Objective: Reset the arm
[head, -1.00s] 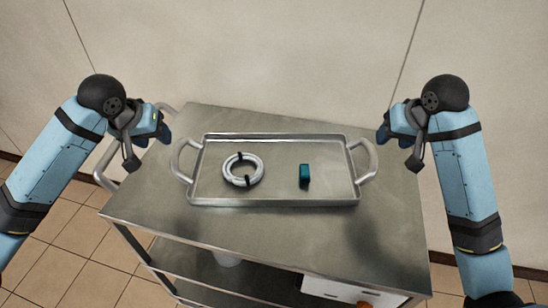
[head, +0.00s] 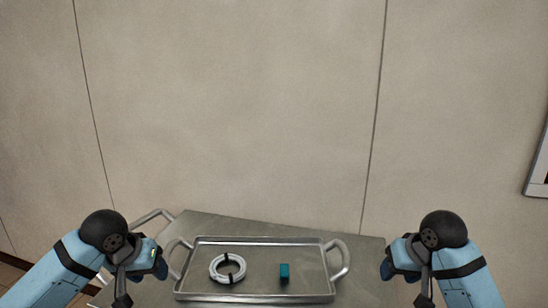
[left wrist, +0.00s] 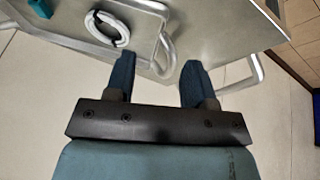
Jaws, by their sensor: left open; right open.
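My left gripper (head: 161,268) is open and empty, beside the left handle of the metal tray (head: 255,297). In the left wrist view, its two dark blue fingers (left wrist: 158,75) stand apart with the tray handle seen beyond them. My right gripper (head: 387,267) is open and empty, to the right of the tray's right handle. Both grippers are apart from the tray in the head view. A white coiled tube ring (head: 214,270) with black ties and a small teal block (head: 284,273) lie in the tray.
The tray stands on a grey metal cart (head: 215,225) with a push rail (head: 150,217) at its left. A plain beige wall (head: 240,110) rises behind the cart. A framed panel (head: 538,165) hangs on the wall at the far right. Tiled floor shows in the left wrist view (left wrist: 290,125).

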